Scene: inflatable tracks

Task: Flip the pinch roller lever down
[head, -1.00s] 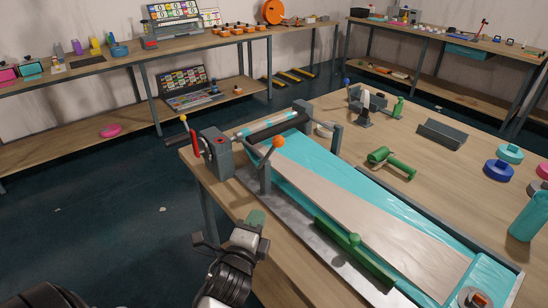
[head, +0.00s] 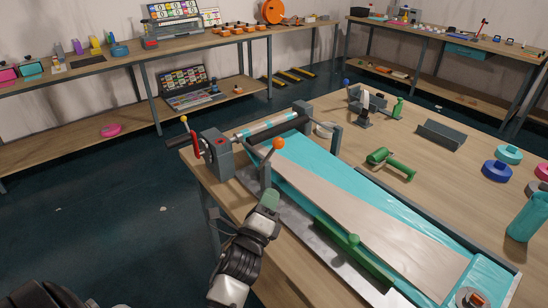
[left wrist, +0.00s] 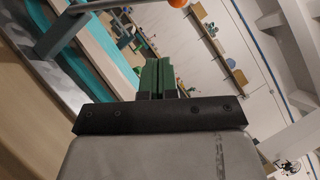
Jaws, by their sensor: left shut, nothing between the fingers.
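The pinch roller lever (head: 278,144), with its orange ball knob, stands raised at the near side of the roller frame on the table. Its knob also shows at the top edge of the left wrist view (left wrist: 178,3). A dark roller (head: 280,128) runs across the blue sheet behind it. My left gripper (head: 270,196) is just below and in front of the lever's grey post, apart from the knob. Its green fingers (left wrist: 157,75) are shut and empty in the left wrist view. My right gripper is not in view.
A grey block with a red-handled crank (head: 196,145) stands left of the lever. A green bar (head: 352,248) lies along the near edge of the blue sheet (head: 345,180). A green hand tool (head: 390,163) and blue rolls (head: 497,170) lie farther right on the table.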

